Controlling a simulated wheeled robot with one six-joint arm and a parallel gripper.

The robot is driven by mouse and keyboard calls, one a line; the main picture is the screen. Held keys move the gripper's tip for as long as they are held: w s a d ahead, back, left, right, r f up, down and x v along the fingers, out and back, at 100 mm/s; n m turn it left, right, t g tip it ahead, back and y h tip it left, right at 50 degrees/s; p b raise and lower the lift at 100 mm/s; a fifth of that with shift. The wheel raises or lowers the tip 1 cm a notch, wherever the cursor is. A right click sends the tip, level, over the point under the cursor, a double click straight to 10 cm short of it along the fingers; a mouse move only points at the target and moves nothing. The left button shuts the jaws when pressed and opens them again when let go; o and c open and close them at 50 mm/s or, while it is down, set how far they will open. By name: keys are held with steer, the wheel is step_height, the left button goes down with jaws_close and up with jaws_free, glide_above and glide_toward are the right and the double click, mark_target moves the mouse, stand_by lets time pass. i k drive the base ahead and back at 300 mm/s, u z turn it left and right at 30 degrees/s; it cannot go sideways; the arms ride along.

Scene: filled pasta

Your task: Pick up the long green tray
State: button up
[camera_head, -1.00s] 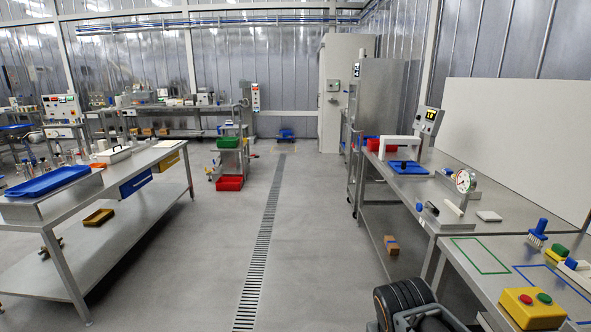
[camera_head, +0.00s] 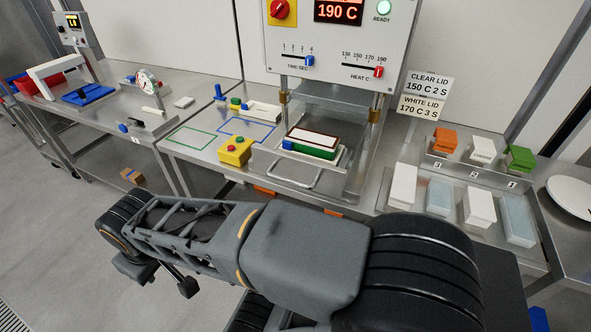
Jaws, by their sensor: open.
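A green tray (camera_head: 519,158) stands in a small stack at the right end of the raised rack, in the place marked 1. Another green piece (camera_head: 308,153) lies under a brown-rimmed white piece on the press slide; I cannot tell its full length. My folded arm crosses the foreground. My gripper (camera_head: 160,279) hangs at the arm's left end, low over the floor, open and empty, partly hidden by the arm. It is well apart from the bench and both green things.
The heat press (camera_head: 345,45) reads 190 C. Orange trays (camera_head: 445,141) and white trays (camera_head: 482,149) share the rack. White and pale blue stacks stand in front. A yellow button box (camera_head: 235,151) is on the bench. Open floor lies left.

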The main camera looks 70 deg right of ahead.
mark_target(315, 144)
steer(key=z, duration=1.2)
steer(key=k, duration=0.25)
steer(key=z, duration=0.85)
steer(key=i, duration=0.35)
steer(key=k, duration=1.1)
steer(key=z, duration=0.25)
steer(key=i, duration=1.15)
steer(key=z, duration=0.15)
